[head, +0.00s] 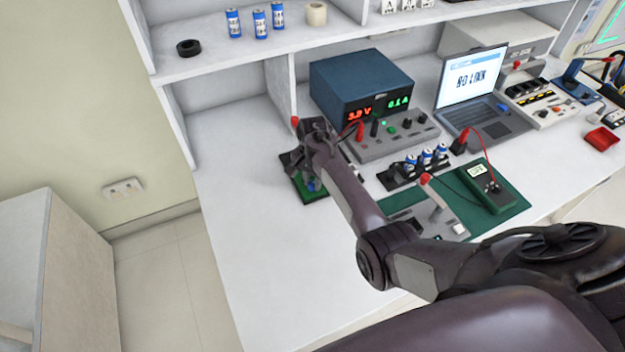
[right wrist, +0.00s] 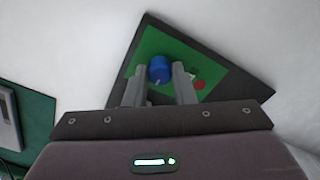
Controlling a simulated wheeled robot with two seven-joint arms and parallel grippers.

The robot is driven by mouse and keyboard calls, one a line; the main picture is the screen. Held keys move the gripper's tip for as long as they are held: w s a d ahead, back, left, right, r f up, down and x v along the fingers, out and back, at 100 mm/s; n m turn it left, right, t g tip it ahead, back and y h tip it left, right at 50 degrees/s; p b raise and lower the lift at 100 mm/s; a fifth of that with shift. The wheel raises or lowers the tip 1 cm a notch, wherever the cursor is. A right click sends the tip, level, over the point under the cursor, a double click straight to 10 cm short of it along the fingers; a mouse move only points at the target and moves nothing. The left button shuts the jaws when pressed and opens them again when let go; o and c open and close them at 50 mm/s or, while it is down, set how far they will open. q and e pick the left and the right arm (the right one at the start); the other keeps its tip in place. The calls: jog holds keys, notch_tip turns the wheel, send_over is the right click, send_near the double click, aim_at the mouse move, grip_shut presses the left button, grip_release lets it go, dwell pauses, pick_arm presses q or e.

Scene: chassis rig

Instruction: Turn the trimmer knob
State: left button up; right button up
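The trimmer knob (right wrist: 159,69) is a round blue knob with a small pale mark, standing on a green board (right wrist: 148,42) with a dark border. My right gripper (right wrist: 160,73) is over the board, with one grey finger on each side of the knob. The fingers seem to touch its sides, so the gripper looks shut on it. In the head view my right gripper (head: 307,160) hides most of the board (head: 296,180), and the knob cannot be made out clearly. My left gripper is in no view.
A red dot (right wrist: 200,85) lies beside the right finger on the board. Behind stand a blue power supply (head: 355,80) and a grey control box (head: 395,138). A green mat with a multimeter (head: 487,184) lies to the right. The white bench (head: 235,170) is clear on the left.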

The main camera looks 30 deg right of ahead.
aim_at(313, 183)
grip_shut()
jog(key=shift+r+n+p, duration=0.25)
jog(key=shift+n+p, duration=0.25)
jog(key=shift+p, duration=0.2)
jog(key=shift+f+n+p, duration=0.2)
jog(key=shift+n+p, duration=0.1)
jog(key=shift+n, duration=0.4)
jog(key=o, duration=0.6)
grip_release()
jog(key=shift+r+b, duration=0.3)
jog(key=shift+r, duration=3.55)
